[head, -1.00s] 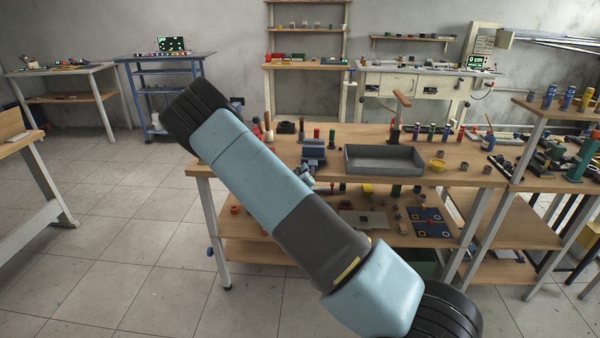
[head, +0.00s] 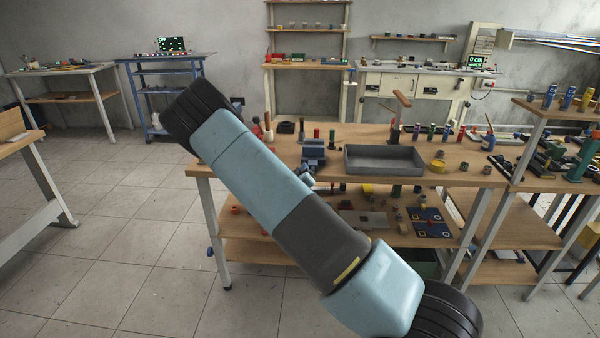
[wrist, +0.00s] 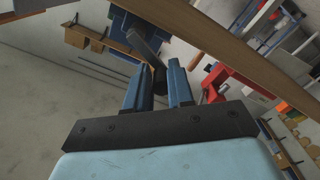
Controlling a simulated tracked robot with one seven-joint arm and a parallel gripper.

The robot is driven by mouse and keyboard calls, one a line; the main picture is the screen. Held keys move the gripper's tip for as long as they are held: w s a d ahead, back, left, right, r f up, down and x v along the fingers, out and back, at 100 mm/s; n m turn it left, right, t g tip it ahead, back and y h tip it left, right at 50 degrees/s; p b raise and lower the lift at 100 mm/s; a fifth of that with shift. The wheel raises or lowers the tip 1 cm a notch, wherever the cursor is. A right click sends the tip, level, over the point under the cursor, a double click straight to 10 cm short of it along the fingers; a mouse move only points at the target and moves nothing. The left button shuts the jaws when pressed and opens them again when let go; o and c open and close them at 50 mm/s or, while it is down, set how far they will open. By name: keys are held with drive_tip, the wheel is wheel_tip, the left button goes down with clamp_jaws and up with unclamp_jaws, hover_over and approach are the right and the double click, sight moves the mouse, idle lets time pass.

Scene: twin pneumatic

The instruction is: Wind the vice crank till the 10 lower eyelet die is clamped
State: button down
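The blue vice (head: 313,152) stands at the front edge of the middle bench in the head view. Its crank side faces me and is mostly hidden behind my arm. In the wrist view the dark crank handle (wrist: 158,76) stands between the two blue fingers of my gripper (wrist: 158,72), which look closed on it. A grey bar (wrist: 145,43), seemingly the crank arm, runs up from there. The lower eyelet die is too small to make out in the vice jaws.
A grey tray (head: 384,159) lies right of the vice on the bench top (head: 250,160). Several bottles and small parts stand behind and beside it. The lower shelf (head: 262,250) holds loose parts. The floor to the left is open.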

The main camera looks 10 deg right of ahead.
drive_tip(key=c, duration=1.3)
unclamp_jaws()
drive_tip(key=shift+a+f, duration=0.1)
drive_tip(key=shift+f, duration=0.05)
drive_tip(key=shift+o, duration=1.1)
drive_tip(key=shift+s, duration=0.1)
drive_tip(key=v, duration=1.3)
drive_tip(key=shift+s, duration=0.25)
